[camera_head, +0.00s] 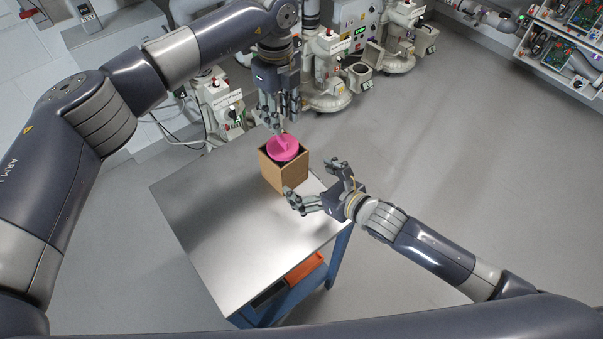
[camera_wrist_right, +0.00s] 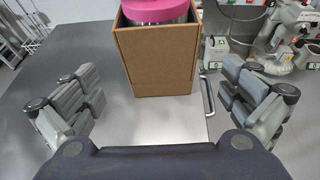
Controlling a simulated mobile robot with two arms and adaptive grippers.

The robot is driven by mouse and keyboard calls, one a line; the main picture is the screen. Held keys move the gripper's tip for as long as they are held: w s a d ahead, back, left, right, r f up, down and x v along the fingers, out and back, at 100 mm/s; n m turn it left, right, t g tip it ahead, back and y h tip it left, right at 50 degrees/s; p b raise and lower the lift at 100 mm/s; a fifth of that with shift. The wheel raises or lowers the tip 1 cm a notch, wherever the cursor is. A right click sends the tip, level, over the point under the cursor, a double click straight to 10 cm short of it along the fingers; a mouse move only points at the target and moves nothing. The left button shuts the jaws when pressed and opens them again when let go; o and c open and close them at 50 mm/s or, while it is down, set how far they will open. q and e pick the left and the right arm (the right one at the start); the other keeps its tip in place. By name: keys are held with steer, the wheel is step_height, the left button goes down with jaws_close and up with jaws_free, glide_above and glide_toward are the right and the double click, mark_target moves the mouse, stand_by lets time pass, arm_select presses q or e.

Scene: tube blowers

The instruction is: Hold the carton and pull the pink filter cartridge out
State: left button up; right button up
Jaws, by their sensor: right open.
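The brown carton (camera_head: 284,175) stands upright near the far right corner of the metal table. The pink filter cartridge (camera_head: 284,149) sits in its open top, with its round pink cap above the rim. In the right wrist view the carton (camera_wrist_right: 158,62) is straight ahead, with the pink cap (camera_wrist_right: 155,8) cut by the top edge. My left gripper (camera_head: 279,124) points down just above and behind the cap; whether it touches the cap or how far its fingers are apart is unclear. My right gripper (camera_head: 310,178) is open beside the carton, its fingers apart and empty.
The metal table (camera_head: 215,220) is bare left of and in front of the carton. An orange bin (camera_head: 305,267) is on the shelf below. Several pale machines (camera_head: 327,75) stand on the floor behind the table. The floor at right is clear.

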mark_target(284, 166)
steer(key=x, duration=1)
steer(key=shift+w+a+f, duration=0.15)
steer(key=shift+c, duration=0.2)
steer(key=c, duration=1.1)
steer(key=o, duration=0.6)
steer(key=shift+c, duration=0.2)
steer(key=c, duration=0.7)
steer(key=shift+f, duration=0.1)
